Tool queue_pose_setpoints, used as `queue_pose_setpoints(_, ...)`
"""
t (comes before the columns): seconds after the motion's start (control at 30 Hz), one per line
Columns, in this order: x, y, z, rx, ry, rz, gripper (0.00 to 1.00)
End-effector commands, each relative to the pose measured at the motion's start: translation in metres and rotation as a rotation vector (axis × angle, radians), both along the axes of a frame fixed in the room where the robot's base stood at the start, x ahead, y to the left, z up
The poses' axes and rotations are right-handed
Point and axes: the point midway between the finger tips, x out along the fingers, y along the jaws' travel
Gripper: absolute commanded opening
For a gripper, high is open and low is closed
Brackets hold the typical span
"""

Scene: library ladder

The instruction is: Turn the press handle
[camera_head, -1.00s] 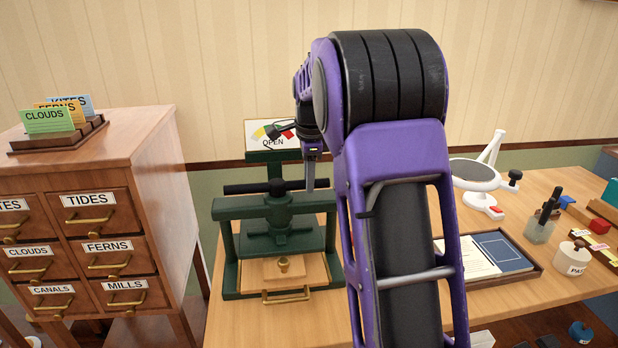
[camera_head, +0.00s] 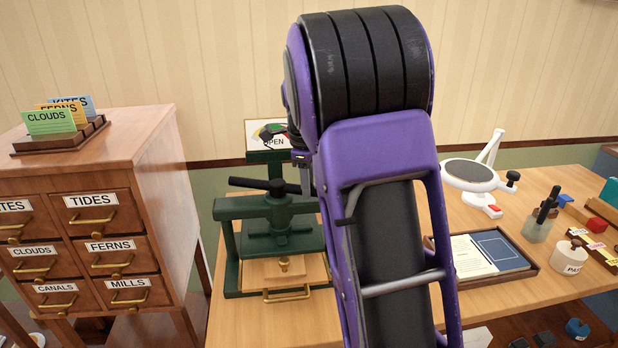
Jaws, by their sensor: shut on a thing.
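The dark green press (camera_head: 230,262) stands on the table, left of my arm. Its black handle (camera_head: 248,184) is a bar across the top of the screw hub (camera_head: 277,188). The bar lies slightly slanted, its left end farther back and its right end nearer. My gripper (camera_head: 306,181) is shut on the right part of the handle, pointing down; my arm partly hides it and the handle's right end. A sign (camera_head: 268,134) behind the press reads OPEN, with a colored dial partly covered by a dark part. A wooden board with a brass knob (camera_head: 284,264) sits in the press.
A wooden card cabinet (camera_head: 165,150) stands close on the left. On the table to the right are a tray (camera_head: 530,268) with papers, a white stand with a round plate (camera_head: 470,172), a pen cup (camera_head: 538,229) and a paste jar (camera_head: 568,259). Bare table lies before the press.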

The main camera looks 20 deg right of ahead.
Motion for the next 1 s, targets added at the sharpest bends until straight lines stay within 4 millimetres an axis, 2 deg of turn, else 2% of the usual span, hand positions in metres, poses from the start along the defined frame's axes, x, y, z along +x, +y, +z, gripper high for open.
queue_pose_setpoints(0.4, -0.0108, 0.0101, 0.0011, 0.0, 0.001, -0.186, 0.0)
queue_pose_setpoints(0.9, -0.0117, 0.0107, 0.0003, 0.0, 0.001, -0.209, 0.0)
queue_pose_setpoints(0.93, -0.0117, 0.0107, 0.0003, 0.0, 0.001, -0.209, 0.33)
queue_pose_setpoints(1.0, -0.0117, 0.0107, 0.0003, 0.0, 0.001, -0.208, 0.45)
